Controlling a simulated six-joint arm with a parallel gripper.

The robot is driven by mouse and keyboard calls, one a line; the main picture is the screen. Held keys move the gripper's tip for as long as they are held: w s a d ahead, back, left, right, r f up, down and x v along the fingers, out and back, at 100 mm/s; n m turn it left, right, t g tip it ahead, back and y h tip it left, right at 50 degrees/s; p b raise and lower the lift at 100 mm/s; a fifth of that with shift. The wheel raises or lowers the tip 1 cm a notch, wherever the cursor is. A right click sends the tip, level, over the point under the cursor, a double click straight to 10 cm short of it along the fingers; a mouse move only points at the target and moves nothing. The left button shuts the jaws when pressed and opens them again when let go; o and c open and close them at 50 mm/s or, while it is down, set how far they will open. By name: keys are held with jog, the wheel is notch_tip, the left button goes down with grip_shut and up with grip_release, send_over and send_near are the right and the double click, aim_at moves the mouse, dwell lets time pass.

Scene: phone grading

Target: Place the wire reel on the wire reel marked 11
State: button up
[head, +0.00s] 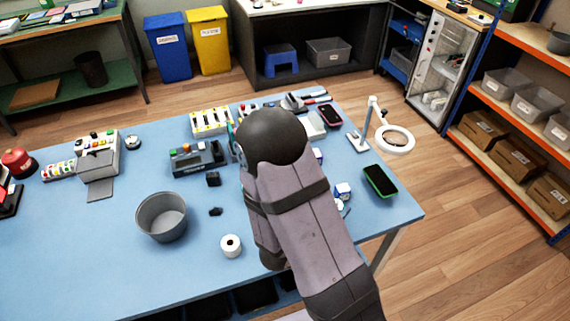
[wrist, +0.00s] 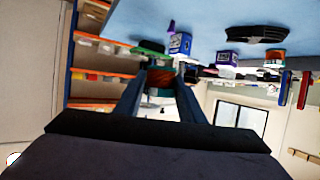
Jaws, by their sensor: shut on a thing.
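In the wrist view, my gripper (wrist: 160,76) is shut on a small reel-like thing with a reddish-brown band, which I take to be the wire reel (wrist: 161,79). It is held off the table between the fingertips. In the head view, my own arm hides the gripper and the held reel. No number 11 is readable in either view, so I cannot tell which thing is the marked reel. A white roll with a dark hole (head: 231,246) stands near the table's front edge, apart from the arm.
A grey bin (head: 162,217) stands left of the white roll. A green-edged phone (head: 380,181) lies at the right, below a magnifier lamp (head: 395,139). Small boxes, including a blue-and-white one (wrist: 180,43), are near the gripper. The blue table (head: 80,260) is clear at front left.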

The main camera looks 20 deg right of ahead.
aim_at(342, 208)
jog(key=d, duration=0.1)
jog(key=d+m, duration=0.1)
jog(key=d+g, duration=0.1)
jog(key=shift+s+d+r+h, duration=0.1)
jog(key=shift+s+d+h, duration=0.15)
jog(key=shift+d+h, duration=0.15)
jog(key=w+d+r+n+t+y, duration=0.1)
jog(key=w+d, duration=0.1)
jog(key=w, duration=0.5)
jog(key=w+d+r+t, duration=0.1)
jog(key=w+d, duration=0.1)
jog(key=w, duration=0.4)
jog(key=w+a+r+n+t+y, duration=0.25)
jog(key=w+a+n+y, duration=0.2)
jog(key=w, duration=0.45)
jog(key=w+a+r+n+t+y, duration=0.25)
jog(key=w+a+n, duration=0.2)
jog(key=w, duration=0.35)
jog(key=shift+w+a+f+n+t+y+p, duration=0.15)
jog(key=shift+a+f+y+p, duration=0.35)
jog(key=shift+f, duration=1.65)
jog(key=shift+w+a+f+n+t+y+p, duration=0.15)
jog(key=shift+a+f+p, duration=0.55)
jog(key=shift+f, duration=1.4)
jog(key=shift+a+f+n+t+y+p, duration=0.1)
jog(key=shift+a+f+y+p, duration=0.4)
jog(key=shift+f, duration=1.65)
jog(key=shift+a+f, duration=0.1)
jog(key=shift+f, duration=0.1)
